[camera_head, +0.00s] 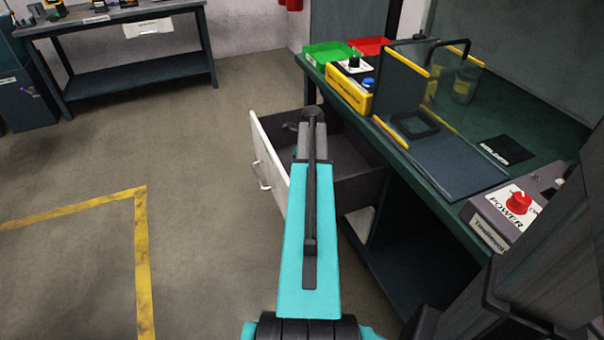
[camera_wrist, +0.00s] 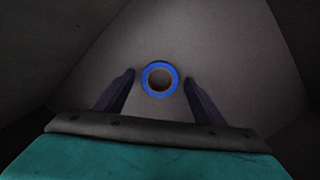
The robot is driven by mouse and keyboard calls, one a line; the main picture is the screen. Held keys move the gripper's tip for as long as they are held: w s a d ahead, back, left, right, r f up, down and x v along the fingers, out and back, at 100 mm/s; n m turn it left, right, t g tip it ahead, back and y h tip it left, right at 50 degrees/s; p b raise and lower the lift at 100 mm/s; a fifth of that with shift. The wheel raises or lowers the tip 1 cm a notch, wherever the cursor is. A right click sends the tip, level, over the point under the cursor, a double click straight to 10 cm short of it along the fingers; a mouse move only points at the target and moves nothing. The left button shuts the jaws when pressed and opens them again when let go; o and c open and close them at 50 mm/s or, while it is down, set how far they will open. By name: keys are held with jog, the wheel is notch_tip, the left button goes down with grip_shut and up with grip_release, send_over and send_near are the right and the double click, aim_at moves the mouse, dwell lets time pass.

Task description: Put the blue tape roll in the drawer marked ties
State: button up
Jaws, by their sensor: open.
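The blue tape roll (camera_wrist: 160,65) shows in the wrist view as a blue ring with a brown inner core. It lies flat on a grey surface, which looks like the drawer's floor. My gripper (camera_wrist: 159,78) is open, one dark finger on each side of the roll, with gaps to both. The open drawer (camera_head: 357,182) has a white front with a handle and a dark inside, and hangs out from the green bench. In the head view my arm reaches over the drawer and hides the roll. No drawer marking is readable.
The green bench (camera_head: 545,128) carries a green bin (camera_head: 330,52), a red bin (camera_head: 372,46), a yellow button box (camera_head: 347,91), a clear guard and a power box with a red knob (camera_head: 518,203). Another bench (camera_head: 130,75) stands back left. The floor left of the drawer is clear.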

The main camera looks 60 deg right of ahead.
notch_tip(320, 180, up, 12)
jog(key=s+p, duration=0.1)
jog(key=p, duration=0.1)
jog(key=shift+s+f, duration=0.15)
jog(key=shift+s, duration=0.1)
dwell(0.7)
